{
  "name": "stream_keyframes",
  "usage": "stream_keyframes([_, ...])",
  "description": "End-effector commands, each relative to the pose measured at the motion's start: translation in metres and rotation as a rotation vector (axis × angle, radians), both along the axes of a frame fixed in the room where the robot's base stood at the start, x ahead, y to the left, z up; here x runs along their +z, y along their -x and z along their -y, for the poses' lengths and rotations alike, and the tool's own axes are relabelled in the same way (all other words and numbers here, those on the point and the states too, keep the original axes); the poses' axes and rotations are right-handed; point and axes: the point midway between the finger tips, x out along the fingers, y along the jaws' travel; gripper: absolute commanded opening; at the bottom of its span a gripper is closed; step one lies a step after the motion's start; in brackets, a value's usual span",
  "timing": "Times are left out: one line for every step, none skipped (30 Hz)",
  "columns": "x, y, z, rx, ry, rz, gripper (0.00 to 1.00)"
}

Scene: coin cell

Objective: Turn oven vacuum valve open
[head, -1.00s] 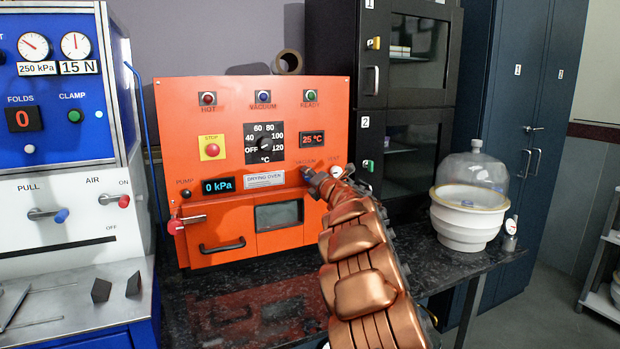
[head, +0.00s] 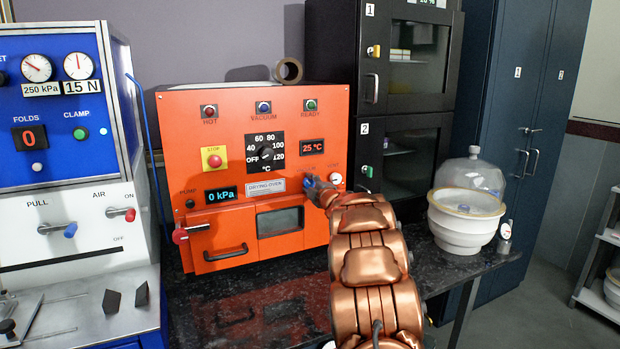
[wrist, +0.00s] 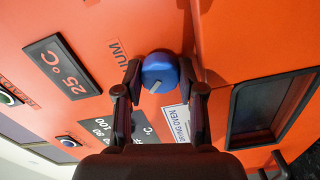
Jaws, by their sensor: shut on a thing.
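The orange drying oven (head: 225,120) stands on the dark bench. Its blue vacuum valve knob (wrist: 160,66) sits beside a partly hidden label ending in "UUM" in the wrist view. A short pale pointer mark on the knob runs at a slant. My gripper (wrist: 160,80) has one finger on each side of the knob and is shut on it. In the head view my gripper (head: 314,187) is at the oven's right side, and a bit of blue knob shows at its tip. The pressure display (head: 220,194) reads 0 kPa.
The white vent knob (head: 335,179) is close to the right of my gripper. The oven's red-ended handle (head: 180,235) sticks out at the left. A white desiccator with a clear dome (head: 465,205) stands at the bench's right end. Open bench top lies in front of the oven.

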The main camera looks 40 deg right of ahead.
Motion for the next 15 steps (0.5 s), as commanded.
stream_keyframes([0.0048,-0.0007,-0.0006,0.001,-0.045,0.015,0.04])
stream_keyframes([0.0047,-0.0008,-0.0006,0.001,-0.070,0.024,0.04])
stream_keyframes([0.0045,-0.0008,-0.0004,0.001,-0.106,0.035,0.04])
stream_keyframes([0.0047,-0.0008,-0.0004,0.000,-0.133,0.045,0.04])
stream_keyframes([0.0047,-0.0007,-0.0003,0.001,-0.160,0.054,0.04])
stream_keyframes([0.0044,-0.0007,-0.0001,0.000,-0.197,0.066,0.04])
stream_keyframes([0.0042,-0.0005,0.0000,0.000,-0.223,0.075,0.04])
stream_keyframes([0.0039,-0.0006,-0.0001,-0.001,-0.250,0.084,0.04])
stream_keyframes([0.0037,-0.0006,-0.0002,-0.001,-0.286,0.096,0.04])
stream_keyframes([0.0037,-0.0005,-0.0001,-0.001,-0.312,0.105,0.04])
stream_keyframes([0.0036,-0.0002,0.0001,-0.002,-0.338,0.114,0.04])
stream_keyframes([0.0034,-0.0001,0.0001,-0.002,-0.372,0.125,0.04])
stream_keyframes([0.0033,-0.0001,0.0001,-0.002,-0.395,0.133,0.04])
stream_keyframes([0.0033,-0.0001,-0.0001,-0.002,-0.420,0.141,0.04])
stream_keyframes([0.0033,0.0000,-0.0001,-0.002,-0.450,0.153,0.04])
